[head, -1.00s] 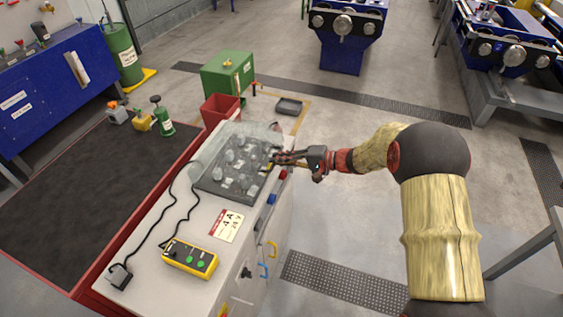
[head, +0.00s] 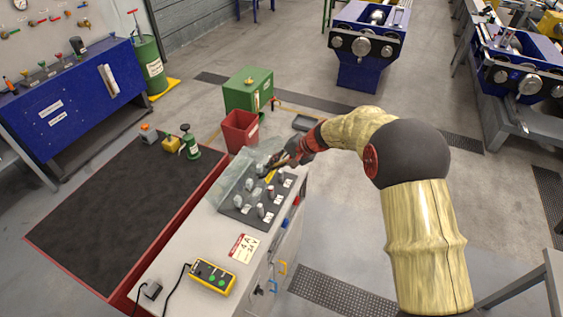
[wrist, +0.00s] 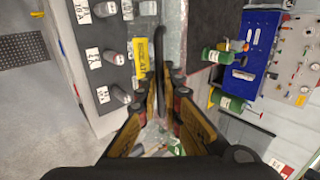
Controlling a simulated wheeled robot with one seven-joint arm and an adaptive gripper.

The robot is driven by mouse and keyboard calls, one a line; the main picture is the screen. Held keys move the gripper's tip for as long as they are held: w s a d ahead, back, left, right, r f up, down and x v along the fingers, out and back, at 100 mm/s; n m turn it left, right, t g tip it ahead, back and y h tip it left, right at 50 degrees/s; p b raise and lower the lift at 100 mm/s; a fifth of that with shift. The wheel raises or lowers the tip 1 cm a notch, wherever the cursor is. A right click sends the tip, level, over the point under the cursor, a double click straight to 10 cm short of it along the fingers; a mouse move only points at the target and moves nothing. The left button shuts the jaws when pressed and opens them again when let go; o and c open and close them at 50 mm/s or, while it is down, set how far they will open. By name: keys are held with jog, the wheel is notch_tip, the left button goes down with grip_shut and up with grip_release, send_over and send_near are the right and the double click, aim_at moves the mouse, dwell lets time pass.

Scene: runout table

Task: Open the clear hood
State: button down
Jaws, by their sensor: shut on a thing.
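The clear hood (head: 232,176) stands raised and tilted to the left over the dark switch panel (head: 238,212) on the white cabinet. Several switches with white labels show uncovered beside it. My gripper (head: 272,170) is at the hood's upper right edge. In the wrist view the fingers (wrist: 163,92) are closed on the hood's rim, by a dark curved bar and a yellow label (wrist: 140,57). The exact contact is partly hidden by the fingers.
A yellow control box (head: 212,278) and a red-and-white sign (head: 243,248) lie on the cabinet top (head: 195,252). A dark-topped bench (head: 115,205) with a green bottle-like item (head: 190,142) is left of it. A red bin (head: 239,130) and green box (head: 247,92) stand behind.

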jog(key=w+a+r+h+p, duration=0.1)
jog(key=a+r+p, duration=0.1)
jog(key=p, duration=0.2)
jog(key=w+a+r+g+h+p, duration=0.1)
jog(key=a+r+p, duration=0.1)
jog(key=a+p, duration=0.1)
jog(key=w+a+r+h+p, duration=0.1)
jog(key=a+r+h+p, duration=0.1)
jog(key=p, duration=0.3)
jog(key=shift+a, duration=0.65)
jog(key=w+a+r, duration=0.1)
jog(key=w+a, duration=0.2)
jog(key=a, duration=0.7)
jog(key=shift+w+r+p, duration=0.35)
jog(key=shift+w+p, duration=0.05)
jog(key=shift+p, duration=0.05)
jog(key=shift+a, duration=0.1)
jog(key=c, duration=2)
grip_release()
jog(key=shift+g, duration=0.3)
jog(key=v, duration=1.2)
jog(key=shift+s, duration=0.1)
